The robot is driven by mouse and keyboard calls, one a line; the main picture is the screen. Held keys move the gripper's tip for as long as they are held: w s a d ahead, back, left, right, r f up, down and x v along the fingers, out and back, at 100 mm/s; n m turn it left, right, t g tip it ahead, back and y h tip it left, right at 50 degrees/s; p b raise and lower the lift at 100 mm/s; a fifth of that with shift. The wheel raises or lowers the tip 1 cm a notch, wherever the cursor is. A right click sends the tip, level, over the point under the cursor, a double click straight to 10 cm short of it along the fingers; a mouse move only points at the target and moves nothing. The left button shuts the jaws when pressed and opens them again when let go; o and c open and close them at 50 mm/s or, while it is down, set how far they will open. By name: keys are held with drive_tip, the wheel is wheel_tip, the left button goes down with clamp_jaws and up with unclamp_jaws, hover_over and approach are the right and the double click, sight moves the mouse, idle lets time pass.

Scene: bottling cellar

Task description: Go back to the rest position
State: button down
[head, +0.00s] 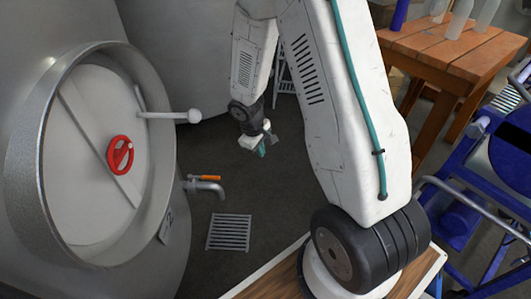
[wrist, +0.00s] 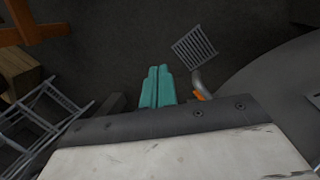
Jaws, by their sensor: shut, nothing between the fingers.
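My gripper (head: 262,150) hangs in the middle of the head view, above the dark floor and to the right of the tank's tap. In the wrist view its two teal fingers (wrist: 158,86) lie side by side, shut with nothing between them. My white arm with a teal cable fills the centre right of the head view. The gripper touches nothing that I can see.
A steel tank hatch (head: 75,135) with a red handwheel (head: 120,155) stands at left. Below its white-knobbed lever is a tap (head: 206,187) with an orange handle. A floor grate (head: 229,232) lies below. A wooden table (head: 455,50) with bottles and a blue frame (head: 465,190) stand right.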

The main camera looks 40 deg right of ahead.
drive_tip(key=shift+s+r, duration=0.15)
drive_tip(key=shift+s, duration=0.1)
drive_tip(key=shift+d, duration=0.1)
idle(0.3)
drive_tip(key=s+a+r+m+y, duration=0.1)
drive_tip(key=s+a+r, duration=0.3)
drive_tip(key=s+r, duration=0.4)
drive_tip(key=s+a+r+m+t, duration=0.1)
drive_tip(key=s+a+r, duration=0.3)
drive_tip(key=s+r, duration=0.5)
drive_tip(key=s+a+r+m+y, duration=0.1)
drive_tip(key=s+a+r, duration=0.3)
drive_tip(key=s+r, duration=0.4)
wheel_tip(320, 180, up, 7)
drive_tip(key=shift+s+r+m+y, duration=0.2)
drive_tip(key=shift+s+m+y, duration=0.1)
drive_tip(key=shift+m, duration=0.3)
drive_tip(key=shift+a, duration=0.1)
